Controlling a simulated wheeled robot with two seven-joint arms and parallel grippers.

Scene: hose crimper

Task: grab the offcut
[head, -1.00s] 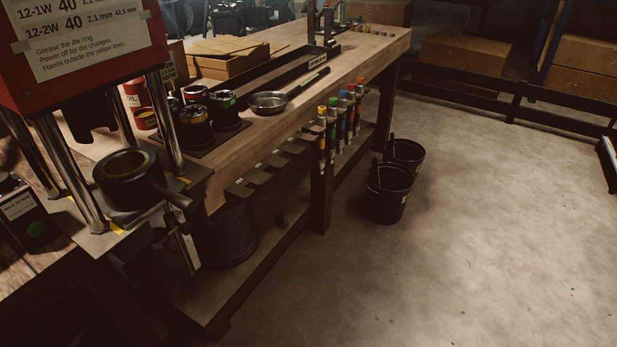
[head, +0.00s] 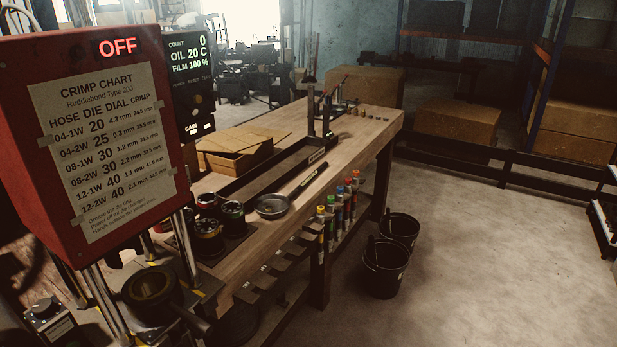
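Neither of my grippers is in view. No piece is plainly marked as the offcut. A short, dark, rod-like piece (head: 308,181) lies on the wooden bench (head: 345,150), just behind a round shallow metal dish (head: 272,206). I cannot tell whether this dark piece is the offcut.
The red crimper (head: 100,130) with its chart and OFF display stands at the left. Several tins (head: 232,216) stand near it. Colour-capped tools (head: 337,212) hang on the bench's front edge. Two black buckets (head: 385,268) stand on the floor. The floor at right is clear.

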